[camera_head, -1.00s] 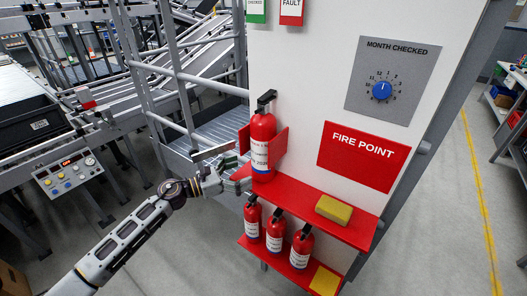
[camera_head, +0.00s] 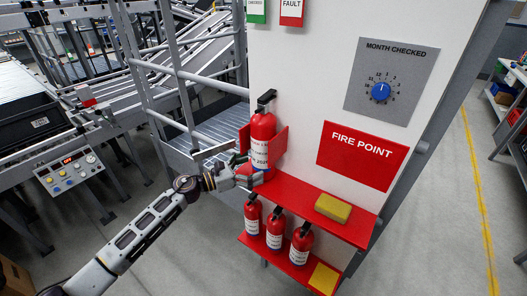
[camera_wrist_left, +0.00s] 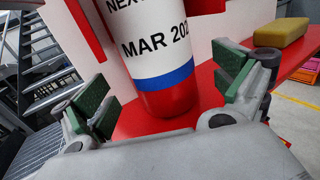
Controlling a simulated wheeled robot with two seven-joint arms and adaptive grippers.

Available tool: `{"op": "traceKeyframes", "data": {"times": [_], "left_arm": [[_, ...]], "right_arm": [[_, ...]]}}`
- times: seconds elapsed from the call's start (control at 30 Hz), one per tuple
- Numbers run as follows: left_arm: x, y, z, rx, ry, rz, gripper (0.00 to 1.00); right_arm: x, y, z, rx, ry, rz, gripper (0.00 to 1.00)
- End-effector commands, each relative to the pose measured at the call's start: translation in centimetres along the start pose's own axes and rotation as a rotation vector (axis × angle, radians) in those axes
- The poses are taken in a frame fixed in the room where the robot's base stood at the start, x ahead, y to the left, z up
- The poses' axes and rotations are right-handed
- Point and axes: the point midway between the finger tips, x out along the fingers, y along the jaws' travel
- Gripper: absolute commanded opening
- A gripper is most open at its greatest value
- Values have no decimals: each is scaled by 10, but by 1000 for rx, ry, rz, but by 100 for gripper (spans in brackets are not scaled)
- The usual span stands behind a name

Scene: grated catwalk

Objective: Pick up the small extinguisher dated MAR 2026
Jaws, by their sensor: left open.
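A red extinguisher (camera_head: 262,138) with a black top and white label stands upright on the upper red shelf (camera_head: 290,188), between red side brackets. In the left wrist view this extinguisher (camera_wrist_left: 150,60) has a label reading "NEXT" and "MAR 202", the last digit cut off, above a blue band. Three smaller-looking red extinguishers (camera_head: 275,230) stand on the lower red shelf (camera_head: 295,262); their dates are too small to read. My left gripper (camera_head: 247,170) is open at the upper extinguisher's base, its green-padded fingers (camera_wrist_left: 165,92) on either side, apart from it. My right gripper is out of view.
A yellow block (camera_head: 333,208) lies on the upper shelf, right of the extinguisher. A month dial (camera_head: 381,91) and a "FIRE POINT" sign (camera_head: 363,156) are on the white panel. A grey railing (camera_head: 190,75) stands left of the panel.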

Motion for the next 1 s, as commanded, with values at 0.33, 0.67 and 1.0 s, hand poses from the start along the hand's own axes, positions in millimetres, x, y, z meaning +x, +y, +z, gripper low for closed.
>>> {"op": "traceKeyframes", "data": {"times": [0.33, 0.67, 1.0], "left_arm": [[31, 0, 3, 1, -1, 0, 97], [43, 0, 1, 0, 0, 0, 97], [43, 0, 1, 0, 0, 0, 97]], "right_arm": [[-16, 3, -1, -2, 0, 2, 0], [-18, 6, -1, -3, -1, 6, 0], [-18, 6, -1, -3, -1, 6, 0]]}}
